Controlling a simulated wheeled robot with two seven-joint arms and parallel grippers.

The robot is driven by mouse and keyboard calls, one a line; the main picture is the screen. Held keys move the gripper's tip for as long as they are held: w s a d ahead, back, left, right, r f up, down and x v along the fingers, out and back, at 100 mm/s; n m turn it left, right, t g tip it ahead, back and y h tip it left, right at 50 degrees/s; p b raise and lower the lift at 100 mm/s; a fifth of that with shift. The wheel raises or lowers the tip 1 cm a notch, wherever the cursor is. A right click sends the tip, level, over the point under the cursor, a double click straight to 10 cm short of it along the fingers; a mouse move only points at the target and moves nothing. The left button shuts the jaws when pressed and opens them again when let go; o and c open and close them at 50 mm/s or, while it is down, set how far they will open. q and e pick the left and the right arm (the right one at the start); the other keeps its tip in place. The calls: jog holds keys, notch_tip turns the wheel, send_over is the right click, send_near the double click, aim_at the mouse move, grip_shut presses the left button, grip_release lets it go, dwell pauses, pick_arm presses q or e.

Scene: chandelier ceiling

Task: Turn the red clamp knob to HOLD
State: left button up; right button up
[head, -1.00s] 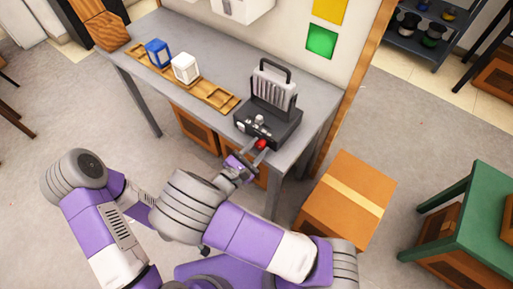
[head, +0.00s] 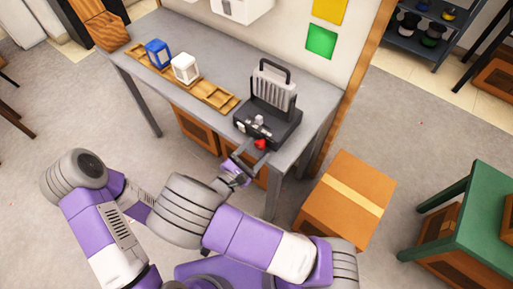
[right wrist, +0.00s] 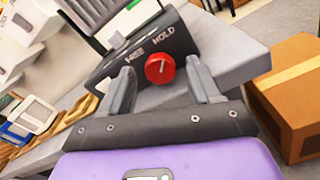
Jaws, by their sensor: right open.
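The red clamp knob (head: 260,144) is on the front of a dark device (head: 280,127) at the table's near right end. In the right wrist view the round knob (right wrist: 160,69) sits below the printed words FREE, on the left, and HOLD, on the right. A short pale mark on its face tilts up and slightly right. My right gripper (head: 248,158) is open and empty in front of the knob. Its fingers point at the device, one to each side of the knob in the wrist view, and appear clear of it. My left gripper is not in view.
A wooden tray (head: 215,97) with a blue holder (head: 158,53) and a white holder (head: 185,68) lies along the grey table (head: 220,62). A cardboard box (head: 345,200) stands on the floor to the right. A green table (head: 480,210) is farther right.

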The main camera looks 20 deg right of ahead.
jog(key=v, duration=0.6)
jog(key=shift+p, duration=0.3)
jog(key=shift+s, duration=0.1)
jog(key=s+d+f+m+g+y+p, duration=0.25)
jog(key=s+d+f+m+g, duration=0.25)
jog(key=s+d+f+g, duration=0.45)
jog(key=s+a+f+m+g+y+p, duration=0.2)
jog(key=s+a+f+m+g+y, duration=0.5)
jog(key=m+y, duration=0.45)
jog(key=w+d+m+t+y+p, duration=0.1)
jog(key=w+m+t+y, duration=0.3)
jog(key=w+m+t, duration=0.2)
jog(key=shift+f+m, duration=0.35)
jog(key=shift+m, duration=0.2)
jog(key=shift+w, duration=0.15)
